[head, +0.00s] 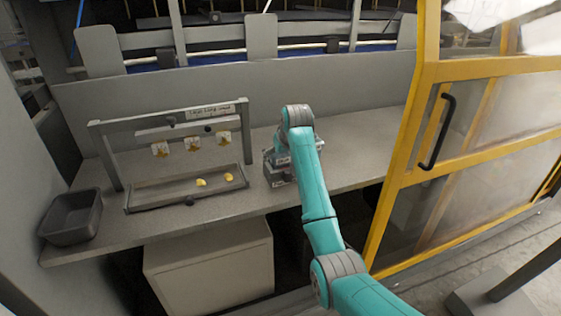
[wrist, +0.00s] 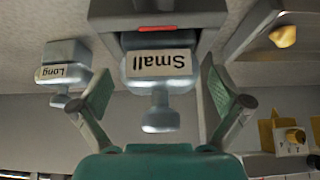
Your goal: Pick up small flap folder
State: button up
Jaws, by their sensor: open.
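The small flap folder (wrist: 160,64) is a grey-blue piece with a white label reading "Small", upside down in the wrist view, and a rounded knob (wrist: 160,120) on its near side. My gripper (wrist: 158,88) is open, with one finger pad on each side of the folder. Gaps show between the pads and the folder, so it is not gripped. The folder sits in or against a grey holder with a red strip (wrist: 155,27). In the head view, my arm hides most of the gripper and the folder.
A similar piece labelled "Long" (wrist: 64,75) stands close beside the left finger in the wrist view. In the head view, a grey rack (head: 185,199) with several yellow-marked parts stands left of my arm, and a dark bin (head: 72,217) at the bench's left end. A yellow-framed door (head: 398,170) stands right.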

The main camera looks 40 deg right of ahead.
jog(key=c, duration=1.6)
jog(key=shift+r, duration=0.15)
